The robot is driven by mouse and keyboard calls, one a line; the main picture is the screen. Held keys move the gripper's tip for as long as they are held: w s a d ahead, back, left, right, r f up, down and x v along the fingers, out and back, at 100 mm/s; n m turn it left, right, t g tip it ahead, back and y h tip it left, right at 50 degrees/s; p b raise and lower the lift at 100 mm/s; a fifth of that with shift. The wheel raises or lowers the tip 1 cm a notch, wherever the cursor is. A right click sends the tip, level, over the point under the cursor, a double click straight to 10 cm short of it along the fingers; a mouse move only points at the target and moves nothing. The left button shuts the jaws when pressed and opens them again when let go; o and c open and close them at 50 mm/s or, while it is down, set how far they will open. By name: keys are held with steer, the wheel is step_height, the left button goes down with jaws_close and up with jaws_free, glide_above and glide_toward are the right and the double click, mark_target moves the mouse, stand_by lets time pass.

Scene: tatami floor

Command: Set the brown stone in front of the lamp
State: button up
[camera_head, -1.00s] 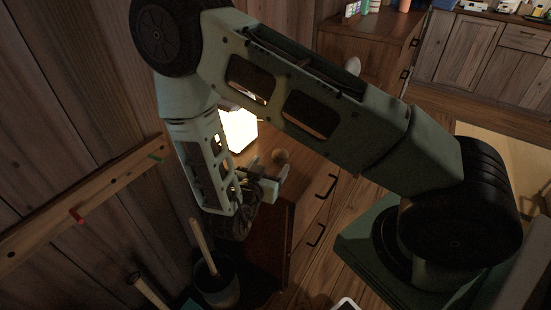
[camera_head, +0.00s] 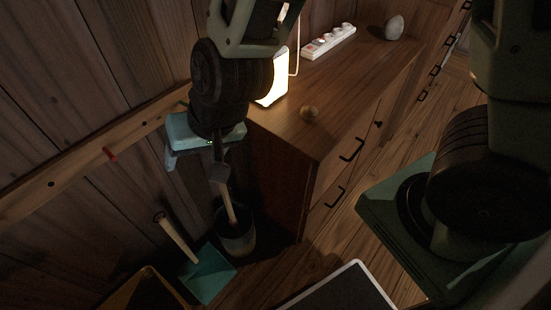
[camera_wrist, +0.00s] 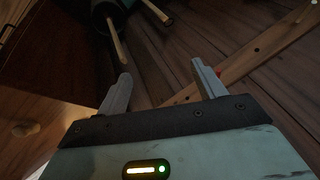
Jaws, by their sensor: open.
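The brown stone (camera_head: 308,113), small and round, rests on the wooden cabinet top (camera_head: 345,75) near its front edge. It stands in front of the glowing lamp (camera_head: 272,85), apart from it and a little to the right, with bare wood between. My arm covers part of the lamp. The stone also shows at the left of the wrist view (camera_wrist: 25,129). My gripper (camera_wrist: 161,75) is open and empty, its fingers apart. In the head view it hangs left of the cabinet, clear of stone and lamp.
A wooden rail (camera_head: 75,170) with a red peg runs along the wall. Below my gripper stand a bucket (camera_head: 237,240) with a handle and a teal dustpan (camera_head: 207,274).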

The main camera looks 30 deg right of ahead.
steer(key=s+d+r+n+g+h, duration=0.1)
steer(key=s+d+r+n+g, duration=0.1)
steer(key=s, duration=0.4)
steer(key=s+d+r+n+g+h, duration=0.2)
steer(key=s+d+r+n, duration=0.2)
steer(key=s+d+n, duration=0.2)
steer(key=shift+s+d+r, duration=0.25)
steer(key=shift+s+d, duration=0.1)
steer(key=shift+s, duration=0.2)
step_height(320, 180, up, 9)
steer(key=p, duration=0.9)
steer(key=shift+r, duration=0.15)
